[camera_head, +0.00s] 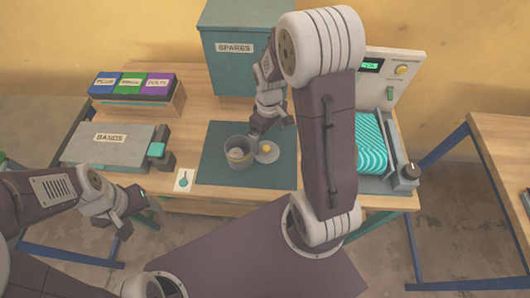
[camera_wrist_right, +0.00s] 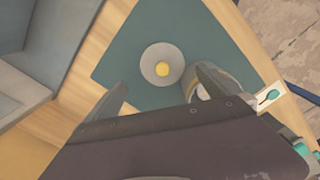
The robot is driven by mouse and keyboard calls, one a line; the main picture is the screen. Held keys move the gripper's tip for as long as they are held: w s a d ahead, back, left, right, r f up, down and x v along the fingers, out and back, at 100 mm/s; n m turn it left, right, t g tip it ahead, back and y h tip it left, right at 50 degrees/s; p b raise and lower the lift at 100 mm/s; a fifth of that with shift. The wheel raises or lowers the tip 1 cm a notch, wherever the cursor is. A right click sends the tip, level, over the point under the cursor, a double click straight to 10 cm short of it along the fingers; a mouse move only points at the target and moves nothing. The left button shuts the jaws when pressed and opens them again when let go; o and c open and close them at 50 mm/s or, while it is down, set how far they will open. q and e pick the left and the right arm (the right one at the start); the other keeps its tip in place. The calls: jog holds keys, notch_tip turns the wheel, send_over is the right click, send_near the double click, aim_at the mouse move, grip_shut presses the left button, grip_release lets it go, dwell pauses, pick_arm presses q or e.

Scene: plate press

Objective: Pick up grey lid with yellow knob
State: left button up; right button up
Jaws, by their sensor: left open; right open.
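The small round grey lid (camera_head: 261,156) with a yellow knob (camera_head: 266,149) lies on the dark teal mat, just right of the grey pot (camera_head: 239,160). My right gripper (camera_head: 264,126) is open and empty, above and behind the lid. In the right wrist view the lid (camera_wrist_right: 150,58) lies ahead between the two open fingers, its yellow knob (camera_wrist_right: 162,69) facing up; the pot is partly hidden by one finger. My left gripper (camera_head: 148,202) is open and empty at the table's front left, far from the lid.
The teal mat (camera_head: 215,140) is otherwise clear. A teal SPARES box (camera_head: 235,70) stands behind it. A grey BANDS case (camera_head: 105,150) and coloured boxes (camera_head: 130,84) are left. A machine with a striped teal belt (camera_head: 371,145) is right. A small card (camera_head: 184,180) lies front left.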

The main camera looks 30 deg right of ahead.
aim_at(268, 148)
notch_tip(268, 148, down, 3)
jog(key=shift+s+d+r, duration=0.1)
jog(key=shift+d+r, duration=0.05)
jog(key=f, duration=0.4)
jog(key=shift+s+a+f, duration=0.1)
jog(key=shift+a+f, duration=0.2)
jog(key=shift+f, duration=0.3)
jog(key=c, duration=1.3)
jog(key=shift+r, duration=0.45)
jog(key=shift+c, duration=0.2)
notch_tip(268, 148, up, 3)
jog(key=shift+r, duration=0.1)
jog(key=s+a+r+b, duration=0.2)
jog(key=s+r, duration=0.5)
jog(key=s, duration=0.4)
jog(key=shift+s, duration=0.2)
